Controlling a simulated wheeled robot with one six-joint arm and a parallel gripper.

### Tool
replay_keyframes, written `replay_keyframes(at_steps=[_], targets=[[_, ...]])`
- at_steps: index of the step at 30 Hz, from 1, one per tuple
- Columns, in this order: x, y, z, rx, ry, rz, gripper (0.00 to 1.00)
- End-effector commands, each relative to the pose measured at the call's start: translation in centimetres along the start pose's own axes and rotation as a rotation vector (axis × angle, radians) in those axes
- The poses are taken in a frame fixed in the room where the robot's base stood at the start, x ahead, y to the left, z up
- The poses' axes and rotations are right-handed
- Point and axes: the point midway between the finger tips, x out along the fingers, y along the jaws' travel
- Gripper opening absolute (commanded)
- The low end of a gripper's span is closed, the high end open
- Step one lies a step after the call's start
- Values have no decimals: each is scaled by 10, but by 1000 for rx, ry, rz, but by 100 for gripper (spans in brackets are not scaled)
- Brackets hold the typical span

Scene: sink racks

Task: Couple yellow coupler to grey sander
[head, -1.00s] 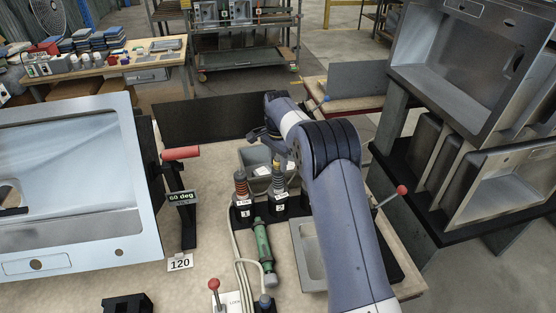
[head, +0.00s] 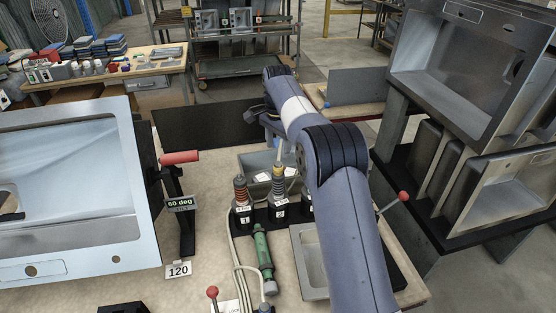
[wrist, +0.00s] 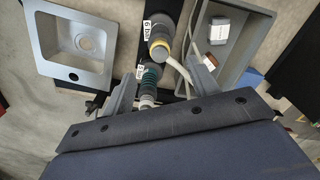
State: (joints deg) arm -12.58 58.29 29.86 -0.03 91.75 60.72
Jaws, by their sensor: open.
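A grey-bodied tool with a yellow ring (head: 279,178) stands upright in the black holder marked 2. In the wrist view its yellow ring (wrist: 159,46) shows just beyond my fingers, with a pale hose curving from it. A tool with teal rings (wrist: 150,76) stands beside it, between my fingers in the picture. My gripper (wrist: 163,92) is open, its two grey fingers apart, with nothing clearly held. In the head view my arm hides the third holder and most of the gripper. I cannot tell for certain which part is the coupler and which the sander.
An orange-ringed tool (head: 241,190) stands in holder 1. A green tool (head: 263,250) with a hose lies in front. A grey bin (head: 254,162) is behind the holders; a steel basin (head: 309,262) is at right. A large sink (head: 70,240) stands left.

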Motion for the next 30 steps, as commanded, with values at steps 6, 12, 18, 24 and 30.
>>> replay_keyframes(at_steps=[6,12,18,24,30], targets=[[-21,0,0,0,0,0,57],[-23,0,0,0,-1,2,57],[-23,0,0,0,-1,1,57],[-7,0,0,0,-2,4,57],[29,1,0,0,-3,5,57]])
